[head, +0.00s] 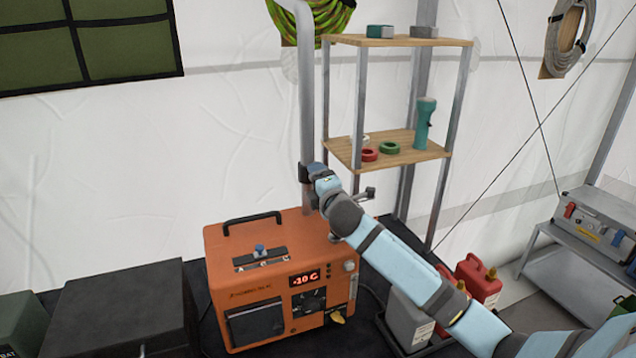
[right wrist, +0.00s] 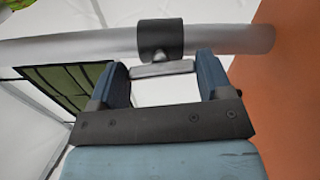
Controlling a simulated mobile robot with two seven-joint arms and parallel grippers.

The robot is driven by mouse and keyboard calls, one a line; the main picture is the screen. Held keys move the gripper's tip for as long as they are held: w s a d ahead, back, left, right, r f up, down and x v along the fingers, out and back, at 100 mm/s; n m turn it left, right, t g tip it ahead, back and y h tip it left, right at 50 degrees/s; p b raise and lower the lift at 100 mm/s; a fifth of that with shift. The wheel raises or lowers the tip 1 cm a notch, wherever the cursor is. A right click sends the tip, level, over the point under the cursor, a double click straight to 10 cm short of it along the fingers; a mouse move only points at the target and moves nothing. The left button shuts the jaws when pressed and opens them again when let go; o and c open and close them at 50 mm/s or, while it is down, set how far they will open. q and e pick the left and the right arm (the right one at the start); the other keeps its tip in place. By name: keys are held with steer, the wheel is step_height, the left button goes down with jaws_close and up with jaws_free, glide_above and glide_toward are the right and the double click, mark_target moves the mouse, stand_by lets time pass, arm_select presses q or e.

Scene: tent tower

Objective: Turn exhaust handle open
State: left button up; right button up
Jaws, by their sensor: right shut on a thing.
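The grey exhaust pipe (head: 306,90) rises upright from the orange heater (head: 265,278). A dark collar (head: 308,172) sits around the pipe above the heater's top. My right gripper (head: 321,176) is at this collar, with its arm coming in from the lower right. In the right wrist view the pipe (right wrist: 80,46) runs across the top with the dark collar (right wrist: 160,38) on it. The flat metal exhaust handle (right wrist: 163,69) sticks out of the collar and lies between the fingers of my right gripper (right wrist: 162,72), which is shut on it. In the head view my gripper mostly hides the handle. My left gripper is out of view.
A shelf (head: 385,150) with tape rolls and a teal flashlight (head: 425,123) stands right behind the pipe. A dark box (head: 122,308) is left of the heater. Red and grey canisters (head: 478,283) stand under my right arm. The heater's display reads -10 C.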

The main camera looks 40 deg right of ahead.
steer(key=shift+m, duration=0.6)
steer(key=o, duration=0.9)
steer(key=b+v, duration=0.2)
steer(key=v, duration=1.1)
steer(key=shift+s+b, duration=0.35)
steer(key=shift+s, duration=0.05)
steer(key=shift+f, duration=0.1)
